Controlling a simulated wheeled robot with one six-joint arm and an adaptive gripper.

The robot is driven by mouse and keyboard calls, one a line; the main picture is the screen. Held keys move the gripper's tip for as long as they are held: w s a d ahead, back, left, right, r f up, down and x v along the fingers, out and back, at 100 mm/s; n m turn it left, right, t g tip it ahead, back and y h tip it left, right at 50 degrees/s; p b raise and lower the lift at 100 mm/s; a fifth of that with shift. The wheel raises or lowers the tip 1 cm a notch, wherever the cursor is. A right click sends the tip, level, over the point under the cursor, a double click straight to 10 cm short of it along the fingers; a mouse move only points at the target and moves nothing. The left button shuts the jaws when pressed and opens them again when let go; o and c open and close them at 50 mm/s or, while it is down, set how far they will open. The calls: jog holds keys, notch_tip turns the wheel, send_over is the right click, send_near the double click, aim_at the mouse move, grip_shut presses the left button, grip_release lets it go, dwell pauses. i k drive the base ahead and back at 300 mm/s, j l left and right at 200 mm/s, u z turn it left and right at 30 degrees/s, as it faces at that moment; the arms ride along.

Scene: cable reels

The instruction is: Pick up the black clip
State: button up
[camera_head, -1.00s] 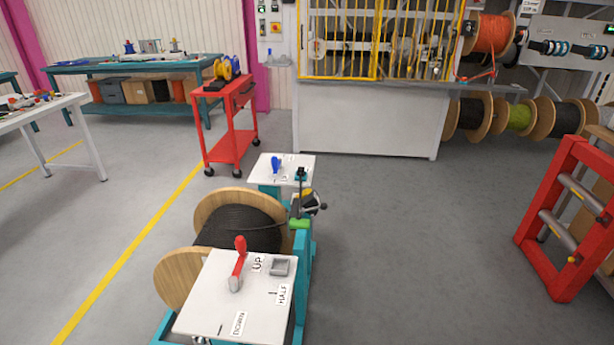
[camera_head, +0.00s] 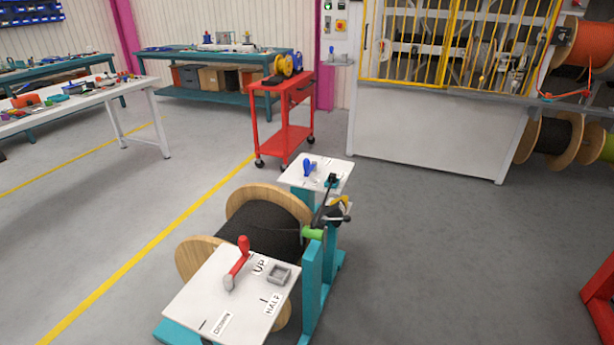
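I cannot make out the black clip for sure. A small black piece (camera_head: 332,180) sits at the right edge of the rear white panel (camera_head: 322,166) of the teal reel stand, and I cannot tell whether it is the clip. Small mixed items too small to identify lie on the white table (camera_head: 48,113) at the left and on the teal bench (camera_head: 185,52) at the back. My gripper is not in view.
The teal reel stand (camera_head: 313,275) with a black cable reel (camera_head: 262,222) stands close in front. A red trolley (camera_head: 270,118) is behind it. A white cabinet (camera_head: 430,140) is at back right. The floor left of the stand is clear, crossed by a yellow line (camera_head: 150,246).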

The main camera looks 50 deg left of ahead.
aim_at(332, 178)
jog(key=i+u, duration=0.75)
jog(key=i+l+u, duration=0.1)
jog(key=i+u, duration=0.3)
jog(key=i+l+u, duration=0.2)
jog(key=u, duration=0.15)
jog(key=i+l+u, duration=0.2)
jog(key=u, duration=0.25)
jog(key=i+l+u, duration=0.6)
jog(key=u, duration=0.25)
jog(key=i+l+u, duration=0.15)
jog(key=l+u, duration=0.25)
